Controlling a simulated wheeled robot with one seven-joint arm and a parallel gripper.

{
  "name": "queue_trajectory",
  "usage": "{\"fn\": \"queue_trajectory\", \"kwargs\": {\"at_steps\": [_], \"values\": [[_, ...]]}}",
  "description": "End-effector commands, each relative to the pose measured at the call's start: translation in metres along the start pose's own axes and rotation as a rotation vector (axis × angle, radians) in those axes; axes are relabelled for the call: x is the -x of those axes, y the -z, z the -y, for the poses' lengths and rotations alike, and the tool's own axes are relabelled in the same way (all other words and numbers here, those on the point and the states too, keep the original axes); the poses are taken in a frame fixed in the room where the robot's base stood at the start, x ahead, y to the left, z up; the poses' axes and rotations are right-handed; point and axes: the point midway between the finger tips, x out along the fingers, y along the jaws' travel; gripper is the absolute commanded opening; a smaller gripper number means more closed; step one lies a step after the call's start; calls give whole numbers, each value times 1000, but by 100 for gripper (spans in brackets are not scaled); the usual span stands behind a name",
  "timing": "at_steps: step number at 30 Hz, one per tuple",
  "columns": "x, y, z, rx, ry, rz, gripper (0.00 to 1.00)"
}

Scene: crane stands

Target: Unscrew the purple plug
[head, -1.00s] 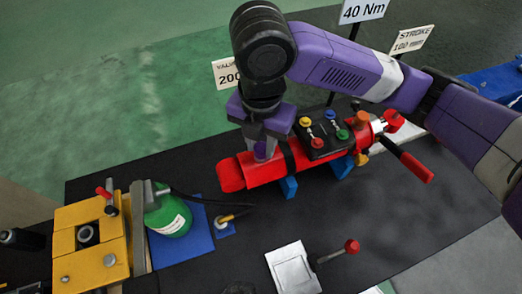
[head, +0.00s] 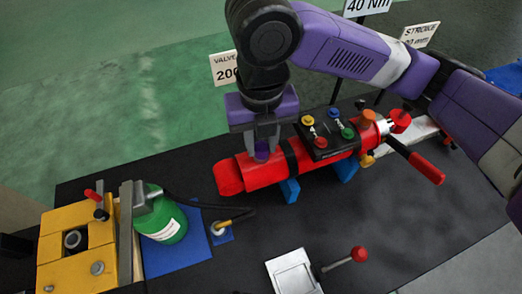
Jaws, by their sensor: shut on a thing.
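The purple plug (head: 261,152) stands on top of the red cylinder (head: 231,178), near its left end. My gripper (head: 262,148) points down from above and is shut on the plug. The gripper fingers hide part of the plug, so I cannot tell how far its thread sits in the cylinder. The red cylinder lies on blue supports (head: 289,190) on the dark bench.
A black panel with coloured knobs (head: 328,136) sits on the cylinder, right of my gripper. A red-gripped lever (head: 427,168) sticks out at the right. A green bottle (head: 161,217) and yellow block (head: 77,241) stand at left. A white plate (head: 292,272) lies in front.

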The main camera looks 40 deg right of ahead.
Motion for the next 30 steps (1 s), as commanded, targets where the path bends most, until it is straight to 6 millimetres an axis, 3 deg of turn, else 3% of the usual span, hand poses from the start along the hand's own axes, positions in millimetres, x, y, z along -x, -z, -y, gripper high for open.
{"fn": "queue_trajectory", "kwargs": {"at_steps": [9,21,30], "values": [[-1,0,0,30,-1,0,0],[0,0,0,438,-1,2,0],[1,0,0,452,-1,1,0]]}}
